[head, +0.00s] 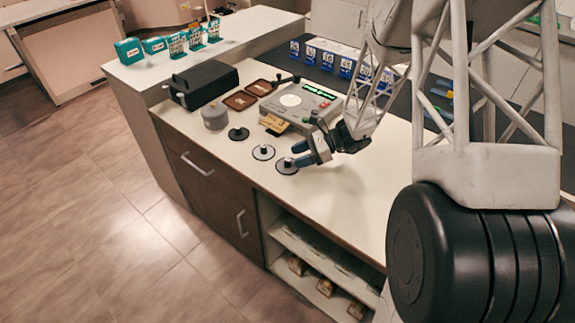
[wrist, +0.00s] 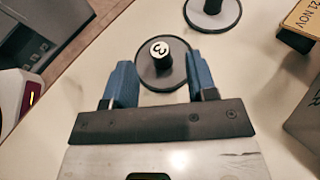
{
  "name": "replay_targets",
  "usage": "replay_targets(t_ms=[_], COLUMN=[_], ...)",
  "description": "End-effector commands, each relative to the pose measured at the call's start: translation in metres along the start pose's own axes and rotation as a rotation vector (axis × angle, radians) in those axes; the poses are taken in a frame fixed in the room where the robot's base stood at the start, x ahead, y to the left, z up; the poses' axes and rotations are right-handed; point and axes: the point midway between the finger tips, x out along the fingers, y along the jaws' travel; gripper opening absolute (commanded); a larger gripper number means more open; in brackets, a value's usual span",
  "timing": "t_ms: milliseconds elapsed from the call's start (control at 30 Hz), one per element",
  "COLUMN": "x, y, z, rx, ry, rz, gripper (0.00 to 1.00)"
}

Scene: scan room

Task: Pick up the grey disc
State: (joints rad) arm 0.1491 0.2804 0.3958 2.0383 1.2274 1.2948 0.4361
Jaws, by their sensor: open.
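The grey disc (head: 283,170) lies flat on the pale counter near its front edge, the closest of three knobbed discs in a row. In the wrist view the grey disc (wrist: 150,80) has a dark rim and an upright black knob with a white top marked "3". My gripper (head: 296,155) is just above and beside it, tilted down. In the wrist view my gripper (wrist: 160,64) is open, with one blue finger on each side of the knob and visible gaps to it. Nothing is held.
A white disc (head: 263,153) lies close behind it, and a black disc (head: 238,134) is further along. A grey device (head: 300,103), a gold block labelled "21 NOV" (wrist: 305,20) and a round grey weight-like object (head: 214,116) stand behind. The counter to the right is clear.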

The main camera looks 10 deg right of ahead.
Motion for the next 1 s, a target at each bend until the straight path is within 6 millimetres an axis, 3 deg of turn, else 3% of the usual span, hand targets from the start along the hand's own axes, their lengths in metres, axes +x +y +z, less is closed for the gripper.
replay_targets(t_ms=[300, 867, 1000], x=[0.025, 0.026, 0.026], y=[0.000, 0.000, 0.000], z=[0.000, 0.000, 0.000], rx=[-0.001, 0.000, 0.000], ry=[0.000, 0.000, 0.001], rz=[0.000, -0.001, -0.001], gripper=[0.52, 0.52, 0.34])
